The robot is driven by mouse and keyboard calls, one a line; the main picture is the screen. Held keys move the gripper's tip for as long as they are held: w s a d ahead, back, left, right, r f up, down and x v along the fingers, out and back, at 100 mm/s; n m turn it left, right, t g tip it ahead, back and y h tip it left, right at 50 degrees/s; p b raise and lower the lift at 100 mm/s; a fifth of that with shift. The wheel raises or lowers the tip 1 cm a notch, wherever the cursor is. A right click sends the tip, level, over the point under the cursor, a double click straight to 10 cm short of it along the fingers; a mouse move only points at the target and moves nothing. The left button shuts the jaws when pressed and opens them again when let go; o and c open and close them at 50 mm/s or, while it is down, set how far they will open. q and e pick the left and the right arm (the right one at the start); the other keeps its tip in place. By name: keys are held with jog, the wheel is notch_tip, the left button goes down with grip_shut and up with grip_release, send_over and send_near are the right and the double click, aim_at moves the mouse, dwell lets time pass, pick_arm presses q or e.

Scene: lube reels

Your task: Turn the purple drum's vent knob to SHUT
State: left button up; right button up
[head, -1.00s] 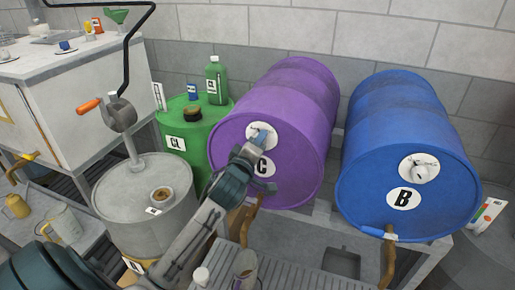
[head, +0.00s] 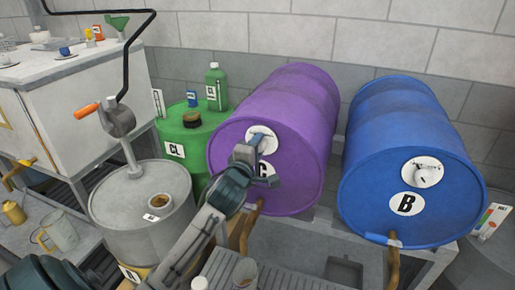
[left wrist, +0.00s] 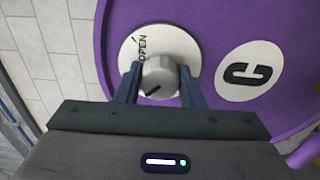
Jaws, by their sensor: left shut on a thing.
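The purple drum (head: 283,120) lies on its side on a stand, marked C, with a round white vent dial (left wrist: 188,44) on its end face. The grey vent knob (left wrist: 160,78) sits at the dial's middle. A dark pointer mark shows on the knob's lower left side in the left wrist view. The word OPEN shows upper left of the knob; I see no SHUT mark. My left gripper (left wrist: 157,84) is shut on the knob, one finger on each side. In the head view my left gripper (head: 260,146) partly covers the dial. My right gripper is not in view.
A blue drum (head: 405,130) marked B lies to the right with its own vent knob. A green drum (head: 190,140) and a grey drum with a crank pump (head: 140,200) stand to the left. A tap (head: 248,225) hangs below the purple drum.

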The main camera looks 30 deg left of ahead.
pick_arm(q)
jog(key=o, duration=1)
jog(key=b+v, duration=0.1)
jog(key=v, duration=0.9)
jog(key=shift+s, duration=0.35)
jog(key=shift+d, duration=0.1)
